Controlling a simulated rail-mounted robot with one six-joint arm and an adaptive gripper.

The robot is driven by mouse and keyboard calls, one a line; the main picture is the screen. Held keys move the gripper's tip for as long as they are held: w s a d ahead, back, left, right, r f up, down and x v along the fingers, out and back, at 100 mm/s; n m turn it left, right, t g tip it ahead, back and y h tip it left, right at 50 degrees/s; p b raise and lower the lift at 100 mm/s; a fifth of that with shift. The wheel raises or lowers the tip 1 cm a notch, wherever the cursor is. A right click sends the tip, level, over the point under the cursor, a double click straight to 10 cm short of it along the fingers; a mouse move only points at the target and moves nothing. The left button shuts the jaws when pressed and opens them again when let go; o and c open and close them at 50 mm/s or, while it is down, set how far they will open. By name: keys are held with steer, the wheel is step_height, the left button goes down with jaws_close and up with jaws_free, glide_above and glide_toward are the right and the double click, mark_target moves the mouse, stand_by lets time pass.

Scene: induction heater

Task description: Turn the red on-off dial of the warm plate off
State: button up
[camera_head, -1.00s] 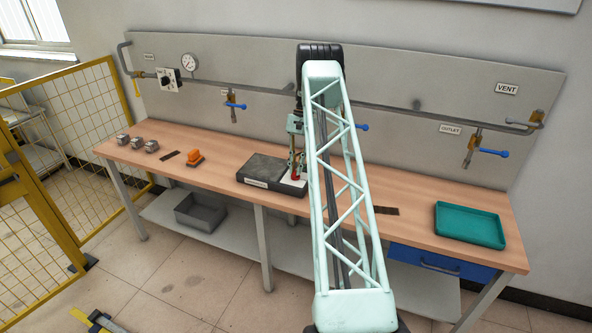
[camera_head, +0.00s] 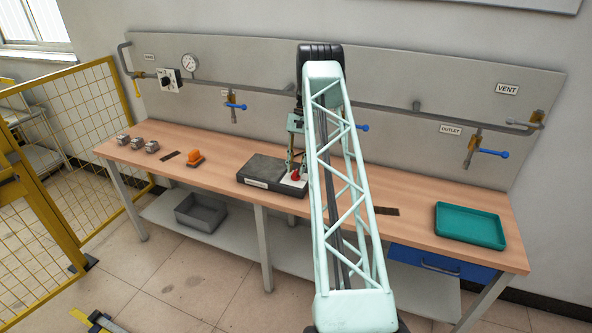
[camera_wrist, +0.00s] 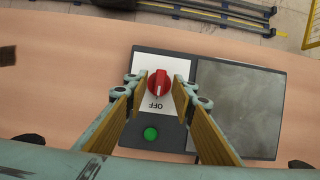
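The warm plate (camera_head: 262,170) is a dark box with a grey heating surface (camera_wrist: 238,107) on the workbench. Its red dial (camera_wrist: 159,84) sits on a white panel and also shows in the head view (camera_head: 295,175). The dial's white pointer line points toward the printed OFF label (camera_wrist: 157,106). My gripper (camera_wrist: 157,80) is open, with one finger on each side of the dial and visible gaps between. In the head view it is just above the panel, partly hidden by my arm.
A green round button or lamp (camera_wrist: 151,133) is beside the OFF label. An orange object (camera_head: 194,158) and several metal blocks (camera_head: 137,144) stand to the left. A teal tray (camera_head: 470,224) is at the right. Pipes with blue-handled valves run along the back panel.

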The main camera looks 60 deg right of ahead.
steer(key=v, duration=1.1)
steer(key=shift+r, duration=0.2)
steer(key=shift+r, duration=0.1)
stand_by(0.5)
